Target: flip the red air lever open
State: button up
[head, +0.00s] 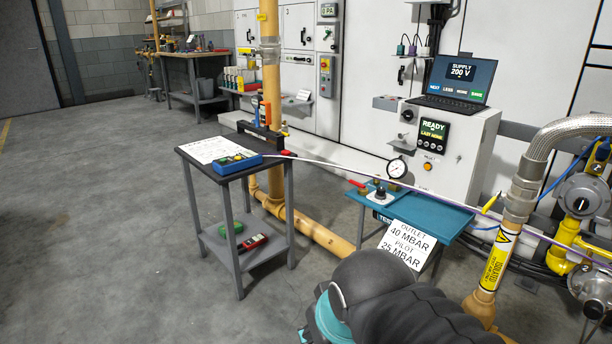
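A small red lever (358,184) sticks out to the left from a small fitting (379,193) on the teal bench (428,208). It looks like the red air lever, and it lies close to level. Its exact setting is too small to tell. A round white pressure gauge (397,168) stands just behind and to the right of it. My dark arm with a teal joint cap fills the bottom middle, in front of the bench. My gripper and its fingertips are not in view.
A grey side table (231,172) holding a blue instrument (238,163) stands left of the bench. A thin hose (340,167) crosses toward the yellow pipework at right. A white sign (407,243) hangs at the bench front. Floor is clear at left.

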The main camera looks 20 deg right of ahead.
aim_at(362, 186)
jog(key=u, duration=0.05)
jog(key=i, duration=1.1)
jog(key=z, duration=0.85)
jog(key=i, duration=0.7)
jog(key=z, duration=0.4)
jog(key=k, duration=0.65)
jog(key=z, duration=0.35)
jog(key=i, duration=1.1)
jog(key=u, duration=0.5)
